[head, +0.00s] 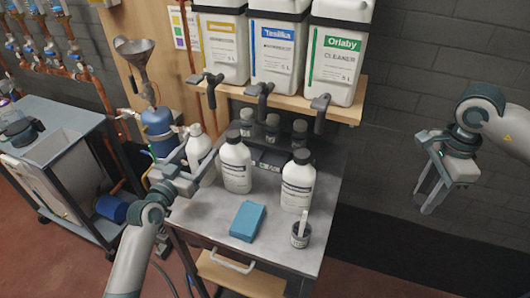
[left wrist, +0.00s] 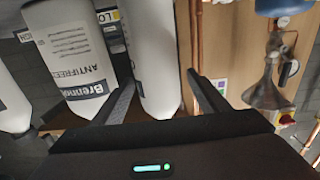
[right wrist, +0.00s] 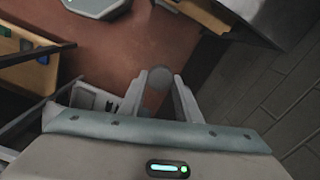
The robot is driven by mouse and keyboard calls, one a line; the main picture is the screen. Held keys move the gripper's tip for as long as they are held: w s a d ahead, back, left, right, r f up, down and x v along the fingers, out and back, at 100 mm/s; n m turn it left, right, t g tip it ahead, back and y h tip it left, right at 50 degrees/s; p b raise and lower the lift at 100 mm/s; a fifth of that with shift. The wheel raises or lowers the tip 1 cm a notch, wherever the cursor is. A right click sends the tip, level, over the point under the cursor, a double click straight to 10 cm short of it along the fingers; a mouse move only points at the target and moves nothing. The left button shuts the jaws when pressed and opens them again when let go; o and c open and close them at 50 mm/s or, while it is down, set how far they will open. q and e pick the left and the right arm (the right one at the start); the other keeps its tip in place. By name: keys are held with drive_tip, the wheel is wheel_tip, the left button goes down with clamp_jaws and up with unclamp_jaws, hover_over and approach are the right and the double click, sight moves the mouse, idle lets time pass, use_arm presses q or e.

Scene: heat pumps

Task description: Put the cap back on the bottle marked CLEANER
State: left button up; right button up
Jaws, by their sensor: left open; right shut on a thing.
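My left gripper (head: 203,160) is open at the table's left edge, its fingers on either side of a white bottle (head: 199,146) with a pale top and no dark cap visible. In the left wrist view this bottle (left wrist: 158,60) stands between the fingers; its label is not visible. My right gripper (head: 432,192) is raised at the far right, away from the table. In the right wrist view it is shut on a small grey round thing (right wrist: 157,92), which looks like a cap. CLEANER is readable on the large Orlaby canister (head: 338,60); I cannot read it on any table bottle.
Two dark-capped white bottles stand on the table, one at the middle (head: 237,170) and one at the right (head: 298,186). The left wrist view shows ANTIFREEZE on a neighbouring bottle (left wrist: 75,50). A blue block (head: 247,221) and small dark pot (head: 301,236) lie in front. Canister taps overhang behind.

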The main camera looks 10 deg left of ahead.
drive_tip(key=shift+r, duration=0.1)
use_arm(q)
drive_tip(key=shift+w+d+r+p, duration=0.15)
drive_tip(key=shift+w+p, duration=0.35)
drive_tip(key=shift+w, duration=0.15)
use_arm(e)
drive_tip(key=shift+r, duration=0.4)
use_arm(q)
drive_tip(key=w, duration=0.2)
drive_tip(key=w+p, duration=0.1)
drive_tip(key=shift+d, duration=0.25)
use_arm(e)
drive_tip(key=shift+r, duration=0.55)
use_arm(q)
drive_tip(key=shift+w, duration=0.4)
drive_tip(key=shift+f, duration=0.2)
drive_tip(key=c, duration=1.2)
